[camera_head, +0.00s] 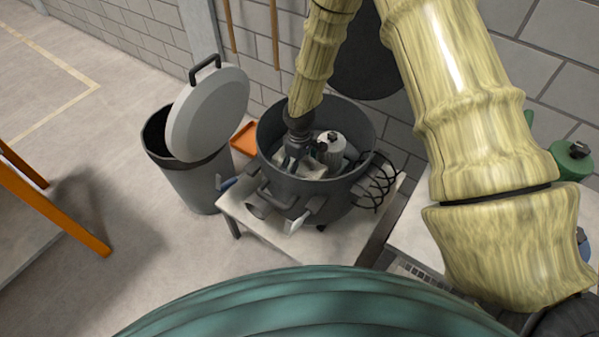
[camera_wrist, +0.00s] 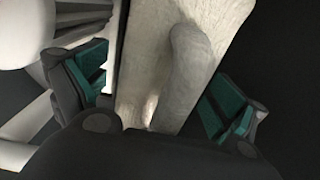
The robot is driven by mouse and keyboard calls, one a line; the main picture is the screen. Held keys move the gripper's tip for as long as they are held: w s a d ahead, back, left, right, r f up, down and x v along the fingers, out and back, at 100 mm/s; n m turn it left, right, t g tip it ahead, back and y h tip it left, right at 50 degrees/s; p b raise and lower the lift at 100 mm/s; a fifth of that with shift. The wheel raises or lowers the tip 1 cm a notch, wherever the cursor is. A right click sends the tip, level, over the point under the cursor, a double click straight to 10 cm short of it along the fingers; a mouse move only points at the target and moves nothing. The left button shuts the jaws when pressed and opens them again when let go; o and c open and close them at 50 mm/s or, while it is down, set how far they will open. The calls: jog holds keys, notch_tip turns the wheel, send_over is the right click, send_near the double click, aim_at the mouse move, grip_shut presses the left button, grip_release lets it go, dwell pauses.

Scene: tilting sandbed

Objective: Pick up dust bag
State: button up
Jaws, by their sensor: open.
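The dust bag appears to be the pale, cloth-textured piece with a raised rounded strip (camera_wrist: 190,75) in the wrist view. My gripper (camera_wrist: 158,92) is open, with a teal-padded finger on each side of that strip. I cannot tell whether the pads touch it. In the head view my gripper (camera_head: 294,156) reaches down inside a dark grey round tub (camera_head: 352,188). A pale piece (camera_head: 312,170) shows beside the fingers there, partly hidden by them.
A light grey canister with a dark knob (camera_head: 331,146) stands inside the tub, close to my gripper. The tub rests on a pale table (camera_head: 255,232). A bin (camera_head: 186,186) with a raised round lid (camera_head: 208,112) is to the left, near an orange tray (camera_head: 244,138).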

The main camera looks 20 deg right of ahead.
jog(key=shift+c, duration=0.4)
jog(key=c, duration=1.7)
jog(key=shift+c, duration=0.3)
jog(key=shift+w+r, duration=0.1)
